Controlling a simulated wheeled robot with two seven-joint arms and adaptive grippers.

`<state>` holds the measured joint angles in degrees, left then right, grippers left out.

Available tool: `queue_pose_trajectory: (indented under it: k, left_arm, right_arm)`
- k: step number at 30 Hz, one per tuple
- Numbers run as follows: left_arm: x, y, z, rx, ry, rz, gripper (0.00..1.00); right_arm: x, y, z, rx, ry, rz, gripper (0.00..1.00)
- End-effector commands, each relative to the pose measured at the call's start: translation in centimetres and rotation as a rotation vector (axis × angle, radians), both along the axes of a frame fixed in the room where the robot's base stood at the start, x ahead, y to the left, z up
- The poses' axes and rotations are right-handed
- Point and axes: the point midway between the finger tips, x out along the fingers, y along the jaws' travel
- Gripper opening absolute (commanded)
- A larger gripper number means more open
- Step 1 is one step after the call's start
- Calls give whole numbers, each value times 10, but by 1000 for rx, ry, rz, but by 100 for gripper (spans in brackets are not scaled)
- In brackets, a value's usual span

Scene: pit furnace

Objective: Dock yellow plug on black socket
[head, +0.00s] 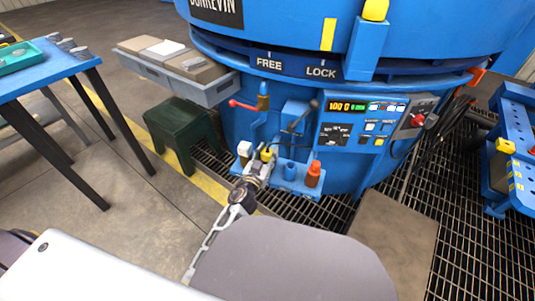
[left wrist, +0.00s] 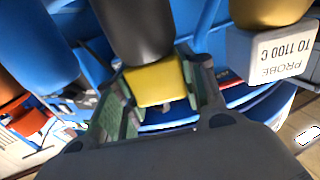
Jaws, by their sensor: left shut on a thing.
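The yellow plug (head: 267,154) is at the blue shelf on the front of the furnace. My left gripper (head: 259,167) reaches it from below in the head view and is shut on it. In the left wrist view the yellow block (left wrist: 154,84) sits between the fingers of my left gripper (left wrist: 163,92). A black cylinder (left wrist: 137,30) adjoins the yellow block there. I cannot tell whether this cylinder is the plug's own body or the black socket, nor whether plug and socket touch. My right gripper is not in view.
A white block (head: 244,149) stands left of the plug; its label in the wrist view reads PROBE TO 1100 C. A red-tipped lever (head: 243,106) and a control panel (head: 361,122) are above.

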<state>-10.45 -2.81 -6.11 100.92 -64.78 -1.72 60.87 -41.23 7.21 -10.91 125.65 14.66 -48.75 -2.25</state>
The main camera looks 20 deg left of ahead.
Motion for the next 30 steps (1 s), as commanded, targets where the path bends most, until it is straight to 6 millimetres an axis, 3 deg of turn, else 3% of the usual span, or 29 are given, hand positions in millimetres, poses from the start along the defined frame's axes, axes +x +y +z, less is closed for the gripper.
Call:
queue_pose_trajectory:
  k: [1,2,4,16,30]
  left_arm:
    - [0,0,-1,0,0,0,15]
    - [0,0,-1,0,0,0,41]
    - [0,0,-1,0,0,0,49]
    - [-2,0,-1,-1,1,0,49]
    - [-23,2,-1,-2,0,0,49]
  right_arm:
    - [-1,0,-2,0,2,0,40]
    - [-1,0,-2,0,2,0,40]
    - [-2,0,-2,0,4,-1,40]
    - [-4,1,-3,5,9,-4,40]
    - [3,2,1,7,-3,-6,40]
